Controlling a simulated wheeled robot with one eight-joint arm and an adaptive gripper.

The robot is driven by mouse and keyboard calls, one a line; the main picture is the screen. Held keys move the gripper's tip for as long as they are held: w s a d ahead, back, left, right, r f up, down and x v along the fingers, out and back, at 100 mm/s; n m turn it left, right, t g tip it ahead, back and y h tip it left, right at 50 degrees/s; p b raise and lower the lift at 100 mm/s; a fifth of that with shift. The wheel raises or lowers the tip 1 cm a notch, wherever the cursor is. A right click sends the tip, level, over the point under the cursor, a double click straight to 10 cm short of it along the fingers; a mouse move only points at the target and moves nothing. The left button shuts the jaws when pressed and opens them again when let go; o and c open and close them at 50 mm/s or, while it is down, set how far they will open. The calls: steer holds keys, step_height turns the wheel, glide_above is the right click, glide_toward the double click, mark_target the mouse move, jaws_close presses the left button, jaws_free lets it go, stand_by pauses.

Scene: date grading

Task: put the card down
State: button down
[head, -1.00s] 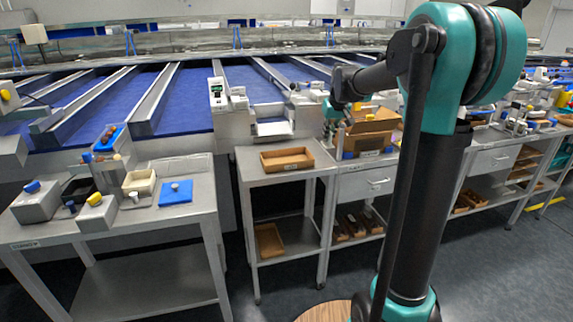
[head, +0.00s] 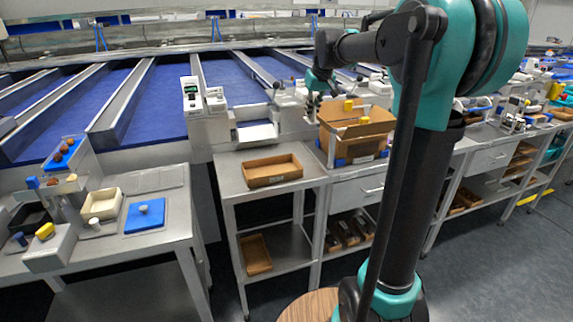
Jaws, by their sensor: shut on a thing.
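My gripper (head: 313,101) is small and far off in the head view, at the end of my teal and black arm. It hangs above the back of the bench, just left of the open cardboard box (head: 364,130). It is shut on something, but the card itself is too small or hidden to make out. The fingertips are hard to separate from the equipment behind them.
A shallow brown tray (head: 272,180) sits on the steel stand left of the box. A grey table (head: 165,247) at left holds a blue pad (head: 145,226) and a cream bin (head: 101,214).

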step_height(320, 180, down, 19)
steer(key=shift+r, duration=0.1)
stand_by(0.4)
steer(key=c, duration=1.7)
jaws_free()
